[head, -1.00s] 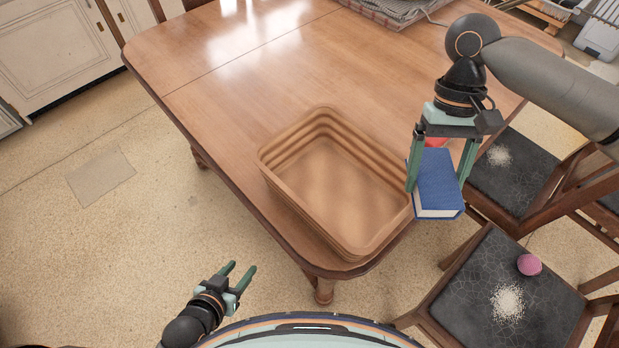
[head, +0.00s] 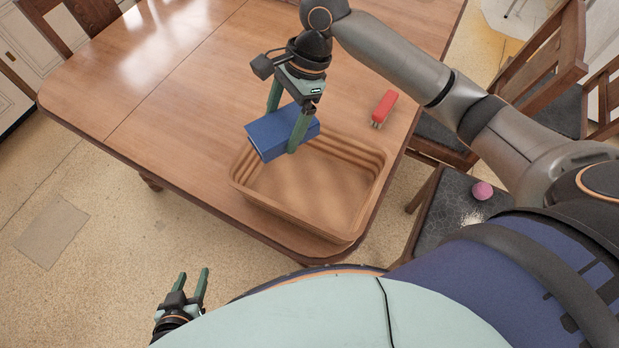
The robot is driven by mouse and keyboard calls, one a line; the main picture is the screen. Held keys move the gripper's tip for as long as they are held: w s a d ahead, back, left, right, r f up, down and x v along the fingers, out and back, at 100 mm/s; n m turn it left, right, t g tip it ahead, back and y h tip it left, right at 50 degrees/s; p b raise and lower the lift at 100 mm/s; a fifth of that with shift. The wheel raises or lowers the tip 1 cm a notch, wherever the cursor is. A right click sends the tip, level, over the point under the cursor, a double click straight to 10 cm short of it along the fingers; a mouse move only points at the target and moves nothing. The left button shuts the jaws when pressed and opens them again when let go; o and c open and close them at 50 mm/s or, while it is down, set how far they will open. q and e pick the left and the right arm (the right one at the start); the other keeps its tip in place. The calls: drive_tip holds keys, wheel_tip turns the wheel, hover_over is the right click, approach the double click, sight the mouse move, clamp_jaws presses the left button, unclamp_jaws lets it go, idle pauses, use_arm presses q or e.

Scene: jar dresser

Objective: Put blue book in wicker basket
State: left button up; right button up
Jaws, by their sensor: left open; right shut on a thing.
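The blue book (head: 270,136) is held in my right gripper (head: 284,122), whose green fingers grip it from above. It is over the far left corner of the wicker basket (head: 355,222) in the head view, seemingly above the rim. The exact height of the book cannot be told. The basket is brown, rectangular and stands near the table's front corner; its visible inside is empty. My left gripper (head: 191,285) is open and empty, low at the bottom left, off the table over the floor.
A red object (head: 384,107) with metal prongs lies on the wooden table (head: 190,105), right of the book. A pink ball (head: 482,190) is on a dark chair seat beside the table. The table left of the basket is clear.

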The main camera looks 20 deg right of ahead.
drive_tip(key=shift+w+a+r+m+t, duration=0.1)
drive_tip(key=shift+w+r+m+t, duration=0.1)
drive_tip(key=shift+m, duration=0.35)
drive_tip(key=shift+w+r+m+t, duration=0.1)
drive_tip(key=shift+r+m+t, duration=0.1)
drive_tip(key=shift+m, duration=0.35)
drive_tip(key=shift+w+f+m, duration=0.1)
drive_tip(key=shift+f+m, duration=0.15)
drive_tip(key=shift+m, duration=0.05)
drive_tip(key=b, duration=0.2)
approach(281, 178)
drive_tip(key=x, duration=0.5)
drive_tip(key=shift+a, duration=0.2)
drive_tip(key=shift+f, duration=0.35)
drive_tip(key=shift+f, duration=0.1)
drive_tip(key=o, duration=1.5)
